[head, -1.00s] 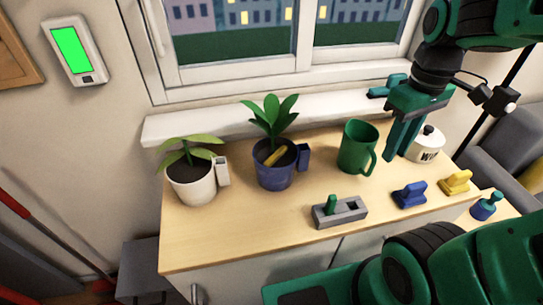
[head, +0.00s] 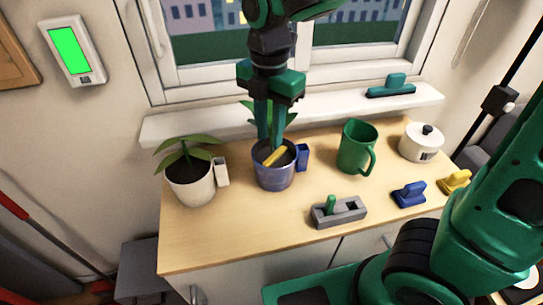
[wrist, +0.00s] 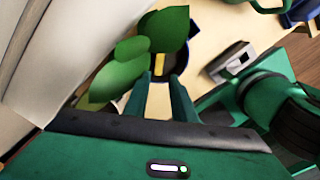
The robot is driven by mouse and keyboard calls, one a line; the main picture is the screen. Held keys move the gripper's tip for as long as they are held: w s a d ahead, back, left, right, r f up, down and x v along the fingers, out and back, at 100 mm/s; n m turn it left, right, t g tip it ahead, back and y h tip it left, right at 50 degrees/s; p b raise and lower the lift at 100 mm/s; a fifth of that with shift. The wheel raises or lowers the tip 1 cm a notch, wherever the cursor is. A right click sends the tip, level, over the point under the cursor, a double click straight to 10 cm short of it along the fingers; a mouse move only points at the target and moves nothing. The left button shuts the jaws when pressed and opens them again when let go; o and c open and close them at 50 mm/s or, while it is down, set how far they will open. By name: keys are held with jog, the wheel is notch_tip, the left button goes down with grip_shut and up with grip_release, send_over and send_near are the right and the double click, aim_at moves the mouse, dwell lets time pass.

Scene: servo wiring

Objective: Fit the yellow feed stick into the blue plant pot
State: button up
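The yellow feed stick (head: 273,157) lies slanted across the dark soil inside the blue plant pot (head: 273,178). A small blue square sleeve (head: 303,156) sits on the pot's right side. My gripper (head: 271,143) points down over the pot, its fingers in front of the plant's leaves and just above the stick. In the wrist view the fingers (wrist: 159,80) are apart, with the yellow stick (wrist: 159,62) showing beyond the gap. Whether the fingertips touch the stick I cannot tell. Green leaves (wrist: 135,68) hide part of the pot there.
A white pot (head: 190,187) with a plant and white sleeve stands left. A green mug (head: 355,150) and white lidded pot (head: 421,146) stand right. A grey block (head: 338,213), a blue piece (head: 409,194) and a yellow piece (head: 455,181) lie in front.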

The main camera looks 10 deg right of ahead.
aim_at(269, 160)
jog(key=shift+w+f, duration=0.2)
jog(key=shift+f, duration=3.75)
jog(key=shift+c, duration=0.2)
grip_shut()
